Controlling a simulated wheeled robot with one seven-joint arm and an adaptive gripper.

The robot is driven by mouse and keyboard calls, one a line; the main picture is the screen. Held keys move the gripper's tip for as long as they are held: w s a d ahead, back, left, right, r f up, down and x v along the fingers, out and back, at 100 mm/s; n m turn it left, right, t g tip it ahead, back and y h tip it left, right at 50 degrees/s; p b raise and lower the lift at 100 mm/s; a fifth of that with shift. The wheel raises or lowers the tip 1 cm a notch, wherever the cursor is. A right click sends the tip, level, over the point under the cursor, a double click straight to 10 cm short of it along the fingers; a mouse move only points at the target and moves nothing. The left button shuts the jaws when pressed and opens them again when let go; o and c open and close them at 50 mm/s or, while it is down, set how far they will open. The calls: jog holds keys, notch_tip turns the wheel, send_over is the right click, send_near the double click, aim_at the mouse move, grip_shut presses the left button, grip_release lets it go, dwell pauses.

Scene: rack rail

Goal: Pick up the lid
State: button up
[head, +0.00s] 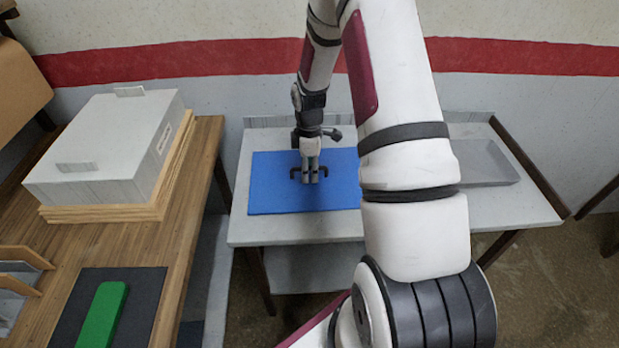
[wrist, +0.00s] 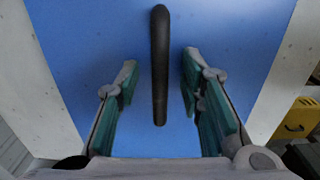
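The lid (head: 275,192) is a flat blue panel lying on the grey side table, with a black bar handle on top. In the wrist view the lid (wrist: 85,40) fills most of the picture and its black handle (wrist: 160,60) runs away from me. My gripper (head: 310,178) is pointing down over the lid at the handle. In the wrist view my gripper (wrist: 158,82) is open, one finger on each side of the handle, with a visible gap on both sides. My arm hides the lid's right part in the head view.
The grey table (head: 290,231) has a shallow grey tray (head: 485,163) at its right. At the left, a wooden table (head: 190,190) bears a large white box (head: 105,150) and a green block (head: 103,315) on a dark mat. A wall stands close behind.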

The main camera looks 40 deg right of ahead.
grip_shut()
jog(key=shift+r, duration=0.15)
